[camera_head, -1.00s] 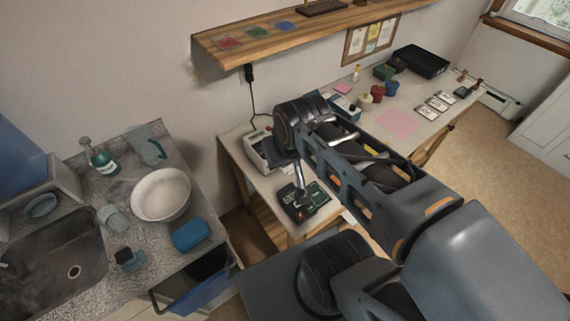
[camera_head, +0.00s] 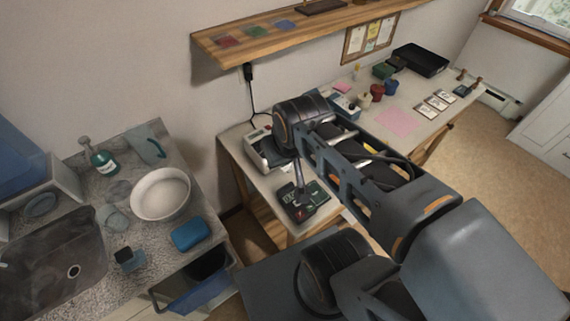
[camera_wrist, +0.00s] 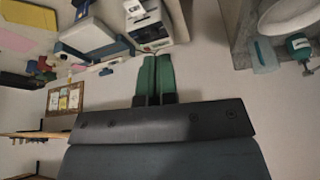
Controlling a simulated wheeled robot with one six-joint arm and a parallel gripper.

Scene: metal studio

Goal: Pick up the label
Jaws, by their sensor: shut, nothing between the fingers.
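My gripper (camera_wrist: 156,76) shows in the wrist view as two green fingers lying side by side, shut with nothing between them. The wrist view is upside down. The fingers point toward a white machine with a dark slot (camera_wrist: 149,28), which also stands on the near end of the desk in the head view (camera_head: 260,150). Finger tips and machine look apart, but the distance is hard to judge. I cannot clearly make out a label. In the head view my arm hides part of the desk, and the fingertips are not distinct.
The long desk (camera_head: 433,122) also bears a pink sheet (camera_head: 397,122), small white cards (camera_head: 432,104), pots (camera_head: 377,92) and a black tray (camera_head: 420,60). A wooden shelf (camera_head: 330,32) runs above it. At left, a counter holds a white bowl (camera_head: 160,195) and a blue sponge (camera_head: 190,235).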

